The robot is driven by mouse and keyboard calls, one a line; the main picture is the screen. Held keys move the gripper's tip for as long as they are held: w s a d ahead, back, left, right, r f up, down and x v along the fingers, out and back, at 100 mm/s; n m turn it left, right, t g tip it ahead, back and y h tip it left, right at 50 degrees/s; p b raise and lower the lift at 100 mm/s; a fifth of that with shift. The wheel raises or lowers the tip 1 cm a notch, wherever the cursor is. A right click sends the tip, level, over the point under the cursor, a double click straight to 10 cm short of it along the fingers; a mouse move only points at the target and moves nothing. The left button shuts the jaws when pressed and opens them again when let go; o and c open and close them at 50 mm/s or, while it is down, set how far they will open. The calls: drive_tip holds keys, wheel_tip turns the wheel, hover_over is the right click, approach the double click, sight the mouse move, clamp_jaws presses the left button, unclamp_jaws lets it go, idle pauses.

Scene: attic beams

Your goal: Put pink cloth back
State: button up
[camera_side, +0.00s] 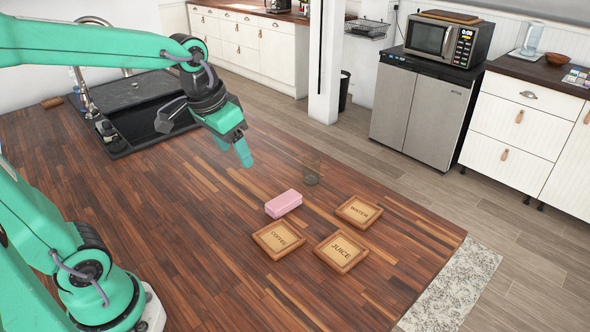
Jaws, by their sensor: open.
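The pink cloth (284,204) is a small folded block lying flat on the wooden counter (190,215). It sits just behind the coaster marked COFFEE. My gripper (246,158) is green and points down above the counter, up and to the left of the cloth. It is open, holds nothing and does not touch the cloth. One finger shows clearly; the other is mostly hidden behind it from this side.
Three framed coasters lie in front and right of the cloth: COFFEE (279,239), WATER (358,212) and JUICE (341,251). A dark sink (140,108) is at the back left.

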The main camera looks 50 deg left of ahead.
drive_tip(key=s+d+t, duration=0.1)
drive_tip(key=s+t, duration=0.1)
drive_tip(key=s, duration=0.7)
drive_tip(key=shift+f, duration=0.2)
